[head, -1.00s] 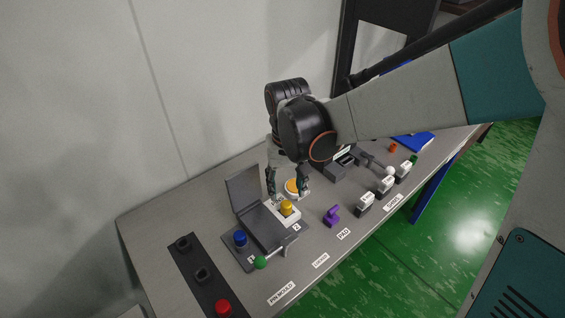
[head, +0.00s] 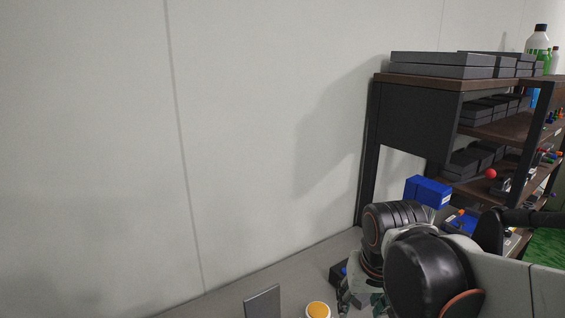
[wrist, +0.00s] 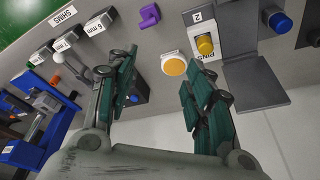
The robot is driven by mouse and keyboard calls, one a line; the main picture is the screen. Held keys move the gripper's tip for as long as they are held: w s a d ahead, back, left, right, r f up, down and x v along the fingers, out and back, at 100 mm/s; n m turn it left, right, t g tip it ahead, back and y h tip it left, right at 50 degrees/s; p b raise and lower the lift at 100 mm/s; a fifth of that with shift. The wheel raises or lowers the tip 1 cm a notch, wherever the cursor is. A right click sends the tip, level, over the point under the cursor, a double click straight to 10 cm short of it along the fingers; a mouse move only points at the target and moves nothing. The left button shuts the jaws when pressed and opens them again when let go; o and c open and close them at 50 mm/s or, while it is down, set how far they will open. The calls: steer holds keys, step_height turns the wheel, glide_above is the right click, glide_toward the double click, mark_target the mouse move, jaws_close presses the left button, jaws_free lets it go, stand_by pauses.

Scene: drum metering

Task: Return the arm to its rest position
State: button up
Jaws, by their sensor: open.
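My gripper (head: 362,300) shows low in the head view, beside the right side of a round orange button, with its fingertips partly hidden or cut off by the lower edge. In the wrist view my gripper (wrist: 165,85) has its two green-padded fingers spread wide, with nothing held between them. The orange button (wrist: 174,64) with its white rim lies beyond the fingertips; it also shows in the head view (head: 318,310). My black wrist joints and pale forearm fill the lower right of the head view.
The wrist view shows a yellow knob (wrist: 205,45) on a white PINS block, a blue knob (wrist: 280,22), a purple piece (wrist: 149,16) and labelled shim blocks (wrist: 69,40). In the head view a shelf rack (head: 415,120) and blue box (head: 428,190) stand right. The wall fills the left.

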steer(key=s+d+r+t, duration=0.2)
steer(key=s+d+t, duration=0.2)
steer(key=s, duration=0.4)
steer(key=shift+d+r, duration=0.15)
steer(key=shift+r, duration=0.05)
stand_by(0.8)
